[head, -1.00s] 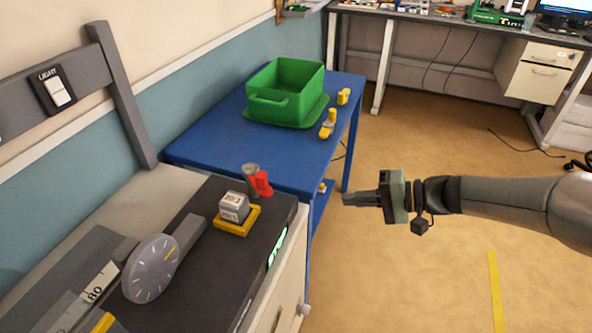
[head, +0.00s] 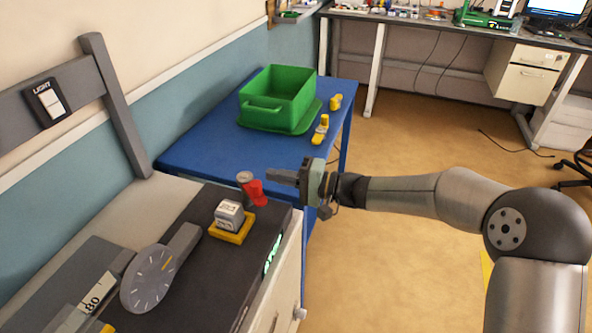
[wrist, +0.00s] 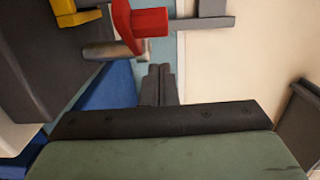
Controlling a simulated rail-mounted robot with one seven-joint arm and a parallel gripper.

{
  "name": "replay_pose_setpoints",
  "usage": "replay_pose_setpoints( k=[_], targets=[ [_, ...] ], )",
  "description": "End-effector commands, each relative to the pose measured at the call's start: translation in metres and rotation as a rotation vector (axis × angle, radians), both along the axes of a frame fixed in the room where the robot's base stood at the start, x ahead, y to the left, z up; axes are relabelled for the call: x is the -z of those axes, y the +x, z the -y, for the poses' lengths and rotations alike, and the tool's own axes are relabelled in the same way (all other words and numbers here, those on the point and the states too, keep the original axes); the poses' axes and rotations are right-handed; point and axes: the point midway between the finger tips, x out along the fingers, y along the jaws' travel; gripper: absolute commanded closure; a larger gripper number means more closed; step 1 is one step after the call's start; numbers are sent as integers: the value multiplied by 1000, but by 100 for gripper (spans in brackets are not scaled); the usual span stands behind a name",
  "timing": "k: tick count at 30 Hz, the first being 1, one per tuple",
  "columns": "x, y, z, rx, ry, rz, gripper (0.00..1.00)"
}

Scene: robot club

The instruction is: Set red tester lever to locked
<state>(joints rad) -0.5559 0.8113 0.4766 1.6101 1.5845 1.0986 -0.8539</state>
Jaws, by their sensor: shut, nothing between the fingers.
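The red lever (head: 253,192) stands with its grey round post (head: 244,177) at the far right corner of the dark tester top (head: 262,225). My gripper (head: 270,176) is shut and empty. In the head view its fingertips point left and appear just right of the lever's top; I cannot tell whether they touch. In the wrist view the red lever (wrist: 148,22) lies beyond the closed fingers (wrist: 158,82), with a gap showing between them in the picture. Any lock marking is too small to read.
A white block in a yellow holder (head: 231,228) and a grey dial (head: 148,279) sit left of the lever. Behind is a blue table (head: 200,150) with a green bin (head: 282,98) and yellow pieces (head: 320,130). Open floor lies to the right.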

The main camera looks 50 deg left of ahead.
Motion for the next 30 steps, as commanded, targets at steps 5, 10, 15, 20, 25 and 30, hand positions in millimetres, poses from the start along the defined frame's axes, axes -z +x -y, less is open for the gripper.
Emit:
replay_pose_setpoints(
  k=[5,10,15,20,25,30],
  targets=[
    [-1,-16,5,0,0,0,100],
    [0,-19,7,0,1,1,100],
    [0,-19,7,0,1,1,100],
    [1,-20,7,3,1,2,100],
    [4,-24,6,25,2,2,100],
    [2,-28,4,44,2,1,100]
  ],
)
